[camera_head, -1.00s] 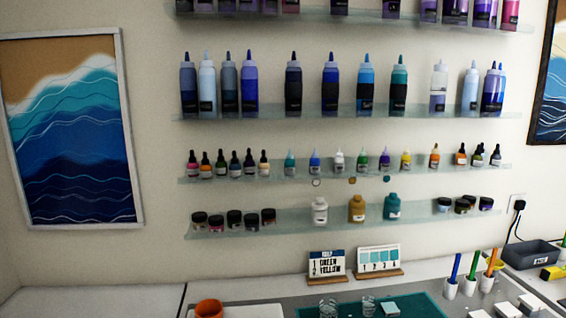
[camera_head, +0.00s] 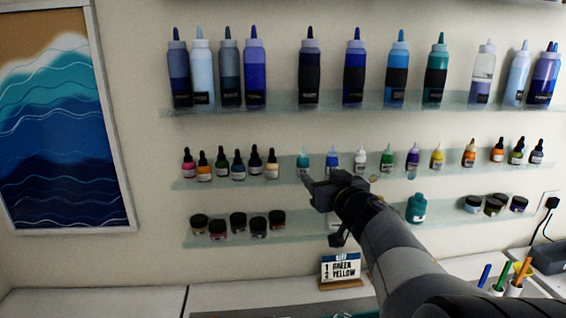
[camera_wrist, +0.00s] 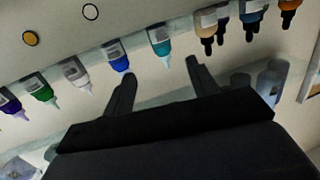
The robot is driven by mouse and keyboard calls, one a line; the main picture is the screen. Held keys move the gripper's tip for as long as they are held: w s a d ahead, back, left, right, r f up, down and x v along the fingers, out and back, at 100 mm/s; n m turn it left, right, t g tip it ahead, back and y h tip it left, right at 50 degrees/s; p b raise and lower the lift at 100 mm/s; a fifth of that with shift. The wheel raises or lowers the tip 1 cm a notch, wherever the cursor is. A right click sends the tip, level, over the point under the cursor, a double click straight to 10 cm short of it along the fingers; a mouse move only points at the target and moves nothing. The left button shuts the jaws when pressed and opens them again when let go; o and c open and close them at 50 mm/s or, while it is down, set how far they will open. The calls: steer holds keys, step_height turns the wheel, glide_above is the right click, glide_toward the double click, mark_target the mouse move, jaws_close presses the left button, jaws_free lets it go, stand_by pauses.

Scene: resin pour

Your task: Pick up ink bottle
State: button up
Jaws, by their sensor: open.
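Small ink bottles line the middle glass shelf. In the head view they include a teal one (camera_head: 303,162), a blue one (camera_head: 332,160), a white one (camera_head: 360,160), a green one (camera_head: 388,160), a purple one (camera_head: 412,160) and a yellow one (camera_head: 437,157). My gripper (camera_head: 318,180) is open and empty, just below and in front of the teal and blue bottles. The wrist view is upside down. There the open fingers (camera_wrist: 158,74) point toward the teal bottle (camera_wrist: 160,40), which shows between them. The blue bottle (camera_wrist: 117,56) is by the left fingertip.
Dark-capped dropper bottles (camera_head: 238,165) stand left of the teal bottle. Tall squeeze bottles (camera_head: 354,72) fill the shelf above. Jars (camera_head: 238,224) and a teal bottle (camera_head: 416,209) stand on the shelf below, partly hidden by my arm.

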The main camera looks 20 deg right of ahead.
mark_target(305, 166)
steer(key=w, duration=0.9)
steer(key=shift+a+f, duration=0.15)
steer(key=shift+f, duration=0.25)
steer(key=shift+c, duration=0.3)
steer(key=c, duration=1)
